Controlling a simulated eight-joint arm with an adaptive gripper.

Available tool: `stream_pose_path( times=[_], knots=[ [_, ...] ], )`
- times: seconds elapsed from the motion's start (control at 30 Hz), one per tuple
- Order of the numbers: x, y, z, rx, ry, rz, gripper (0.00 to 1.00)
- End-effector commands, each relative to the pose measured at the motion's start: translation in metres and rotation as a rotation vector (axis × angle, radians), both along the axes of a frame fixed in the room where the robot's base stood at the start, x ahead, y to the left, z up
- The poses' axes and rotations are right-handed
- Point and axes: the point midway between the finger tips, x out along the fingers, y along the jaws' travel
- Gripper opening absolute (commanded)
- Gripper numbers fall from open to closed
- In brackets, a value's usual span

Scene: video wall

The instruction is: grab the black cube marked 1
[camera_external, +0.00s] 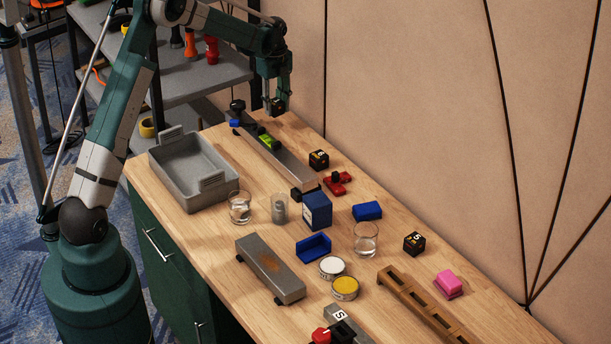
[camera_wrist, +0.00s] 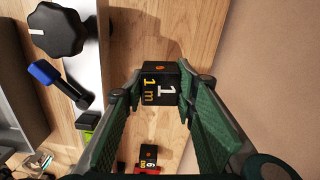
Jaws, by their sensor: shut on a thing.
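My gripper (camera_external: 277,98) is at the far end of the table, raised above its surface. Its fingers are shut on the black cube marked 1 (camera_wrist: 160,84). In the wrist view the cube sits between the two green fingertips, with a white "1" and a yellow "1 m" on its faces. In the external view the cube (camera_external: 278,106) shows as a small dark block at the fingertips.
A grey metal rail (camera_external: 284,163) with a black knob (camera_wrist: 56,30) and a blue lever (camera_wrist: 58,80) lies close by. Another black cube (camera_external: 319,159) and a red part (camera_external: 338,182) are nearer. A grey bin (camera_external: 203,184) stands at left. The tan wall is close on the right.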

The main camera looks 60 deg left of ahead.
Motion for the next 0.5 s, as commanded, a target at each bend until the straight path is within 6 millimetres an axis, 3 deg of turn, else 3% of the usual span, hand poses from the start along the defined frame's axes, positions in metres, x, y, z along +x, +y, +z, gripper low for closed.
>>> stream_pose_path(
  times=[0.2,0.5],
  knots=[
    [0.000,0.000,0.027,0.000,0.000,0.000,0.16],
    [0.000,0.000,0.036,0.000,0.000,0.000,0.16]
  ],
)
